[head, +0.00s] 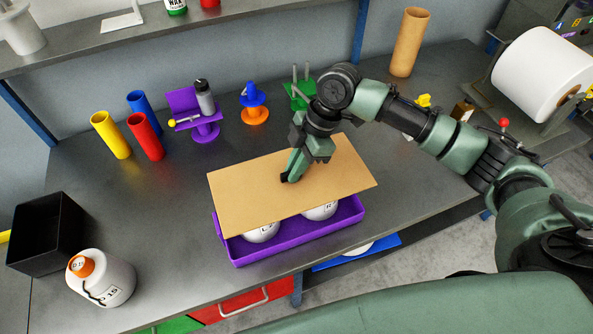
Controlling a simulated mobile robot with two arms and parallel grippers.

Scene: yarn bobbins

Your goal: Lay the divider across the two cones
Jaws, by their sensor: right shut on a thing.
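The divider is a flat tan board (245,190) in the middle of the table. My right gripper (288,178) is over its upper face and shut on it; the exact hold on the board is partly hidden by the fingers. The board lies over a purple tray (290,244). Two white yarn cones, the left cone (262,233) and the right cone (321,211), stand in the tray and show below the board's front edge. Whether the board touches their tops cannot be told. My left gripper is not in view.
A black bin (45,222) and a white cone with an orange top (103,283) stand at the left. Yellow, blue and red tubes (146,138), a purple stand (205,131) and an orange-blue piece (255,112) are behind. A brown tube (409,42) stands back right.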

